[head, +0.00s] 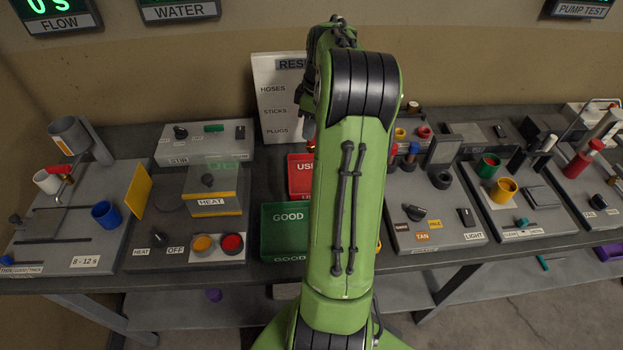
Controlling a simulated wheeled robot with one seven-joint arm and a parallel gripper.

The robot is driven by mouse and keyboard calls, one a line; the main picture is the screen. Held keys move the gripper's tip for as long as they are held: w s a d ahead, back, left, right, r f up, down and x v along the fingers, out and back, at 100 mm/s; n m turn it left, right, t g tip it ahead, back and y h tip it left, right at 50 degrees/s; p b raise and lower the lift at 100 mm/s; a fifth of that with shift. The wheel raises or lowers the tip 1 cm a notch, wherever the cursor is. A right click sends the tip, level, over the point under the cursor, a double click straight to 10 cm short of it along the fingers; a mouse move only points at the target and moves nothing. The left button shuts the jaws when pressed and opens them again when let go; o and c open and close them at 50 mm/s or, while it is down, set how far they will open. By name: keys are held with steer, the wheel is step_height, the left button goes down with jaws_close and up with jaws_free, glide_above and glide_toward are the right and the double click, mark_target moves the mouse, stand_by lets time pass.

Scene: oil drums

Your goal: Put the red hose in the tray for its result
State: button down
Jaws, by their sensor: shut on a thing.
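My green arm (345,200) stands in the middle of the head view and covers much of the bench behind it. My gripper is hidden behind the arm, so its fingers and anything in them do not show. A small red and gold bit shows at the arm's left edge above the red tray; I cannot tell what it is. The green tray marked GOOD (287,214) sits left of the arm near the front edge. The red tray (300,163) lies behind it, its label partly covered by the arm. I cannot make out the red hose.
A white board (279,70) listing hoses, sticks and plugs stands behind the trays. A heat station (211,202) with orange and red buttons stands left, beside a flow station with a blue cup (105,214). Several test stations with knobs and cups fill the right side.

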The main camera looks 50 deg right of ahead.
step_height(320, 180, down, 10)
steer(key=shift+f+b, duration=0.1)
steer(key=shift+b, duration=1.1)
steer(key=c, duration=1)
jaws_free()
steer(key=shift+o, duration=0.2)
